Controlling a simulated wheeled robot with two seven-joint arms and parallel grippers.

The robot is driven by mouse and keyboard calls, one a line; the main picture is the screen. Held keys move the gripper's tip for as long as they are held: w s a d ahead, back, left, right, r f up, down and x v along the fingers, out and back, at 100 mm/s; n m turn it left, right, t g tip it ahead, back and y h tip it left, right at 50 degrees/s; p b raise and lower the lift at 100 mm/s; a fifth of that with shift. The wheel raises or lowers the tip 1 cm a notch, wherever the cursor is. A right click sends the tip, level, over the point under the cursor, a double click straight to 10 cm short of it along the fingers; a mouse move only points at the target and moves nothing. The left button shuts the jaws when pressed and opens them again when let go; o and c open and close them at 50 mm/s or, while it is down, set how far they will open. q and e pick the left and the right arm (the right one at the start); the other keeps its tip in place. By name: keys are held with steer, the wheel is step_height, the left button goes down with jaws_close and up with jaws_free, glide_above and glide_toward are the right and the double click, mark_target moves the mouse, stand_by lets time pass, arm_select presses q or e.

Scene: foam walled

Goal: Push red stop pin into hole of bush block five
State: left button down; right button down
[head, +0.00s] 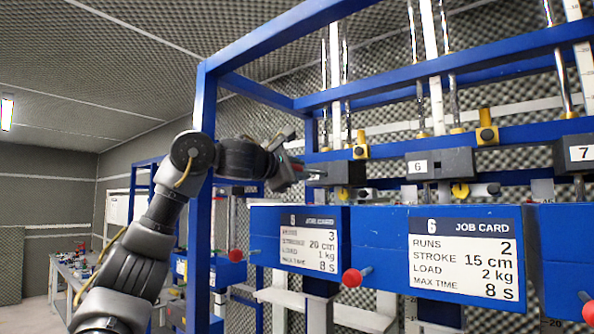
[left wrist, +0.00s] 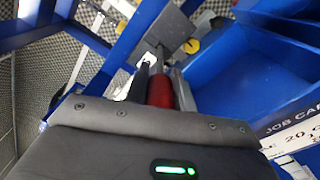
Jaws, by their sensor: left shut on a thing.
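My left gripper (head: 294,167) is shut on the red stop pin; the pin's red body (left wrist: 160,92) shows between the two fingers in the left wrist view. In the head view the fingers mostly hide the pin. The gripper is at the left side of a dark bush block (head: 346,173) above job card five, pointing toward it. A grey tip shows between the fingers and the block; I cannot tell whether it is in the hole. The block's hole and number are not visible. My right gripper is not in view.
The blue frame post (head: 203,150) stands close beside my left arm. Job card 5 (head: 310,243) and job card 6 (head: 465,255) hang below the blocks. A red knob (head: 352,277) sticks out between them. Block six (head: 440,164) is to the right.

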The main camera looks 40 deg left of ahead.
mark_target(309, 171)
arm_select(q)
steer(key=shift+w, duration=2.15)
steer(key=shift+w+a, duration=0.1)
steer(key=shift+w, duration=2.6)
steer(key=c, duration=1.6)
jaws_free()
steer(key=shift+r, duration=0.1)
steer(key=o, duration=0.5)
